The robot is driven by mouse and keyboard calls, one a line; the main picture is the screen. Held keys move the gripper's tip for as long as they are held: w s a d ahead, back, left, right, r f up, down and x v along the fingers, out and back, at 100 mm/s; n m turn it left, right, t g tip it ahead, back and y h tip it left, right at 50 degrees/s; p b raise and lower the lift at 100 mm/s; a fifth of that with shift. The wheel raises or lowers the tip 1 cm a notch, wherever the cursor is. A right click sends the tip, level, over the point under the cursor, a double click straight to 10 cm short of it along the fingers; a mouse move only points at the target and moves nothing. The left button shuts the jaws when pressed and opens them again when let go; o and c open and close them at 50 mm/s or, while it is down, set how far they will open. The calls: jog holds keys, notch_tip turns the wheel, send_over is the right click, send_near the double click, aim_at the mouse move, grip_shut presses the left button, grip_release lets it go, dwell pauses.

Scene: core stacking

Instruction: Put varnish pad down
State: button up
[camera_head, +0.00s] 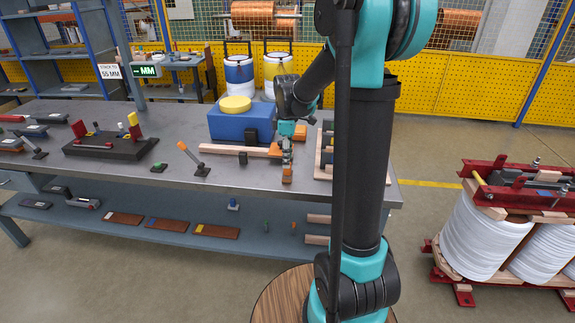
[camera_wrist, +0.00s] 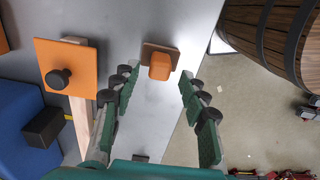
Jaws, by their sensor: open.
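An orange block on a brown base, which looks like the varnish pad (camera_wrist: 160,65), rests on the grey workbench (camera_wrist: 185,30) near its edge. It also shows in the head view (camera_head: 287,179), at the front edge of the bench. My gripper (camera_wrist: 160,88) is open, with its green fingers spread on either side of the line to the pad and nothing held between them. In the head view my gripper (camera_head: 287,155) points down over the pad. I cannot tell the exact gap between fingertips and pad.
An orange plate with a black knob (camera_wrist: 58,78), a wooden bar (camera_wrist: 82,115) and a black block (camera_wrist: 45,128) lie left of my gripper. A blue box (camera_head: 240,124) with a yellow disc stands behind. A wooden rack (camera_head: 325,160) is close on the right.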

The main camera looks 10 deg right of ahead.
notch_tip(320, 180, up, 8)
jog(key=s+d+f+m+t, duration=0.2)
jog(key=s+f+m, duration=0.5)
jog(key=s, duration=0.4)
jog(key=s+d+f+m+t, duration=0.2)
jog(key=s+f+m, duration=0.5)
jog(key=s, duration=0.4)
jog(key=shift+f, duration=0.45)
jog(key=shift+o, duration=0.5)
notch_tip(320, 180, up, 19)
jog(key=n+g, duration=0.4)
jog(key=n, duration=1)
send_over(287, 171)
jog(key=w, duration=0.1)
jog(key=f, duration=1.7)
jog(key=shift+w+d, duration=0.15)
jog(key=shift+d, duration=0.05)
jog(key=shift+r, duration=0.1)
jog(key=shift+c, duration=0.6)
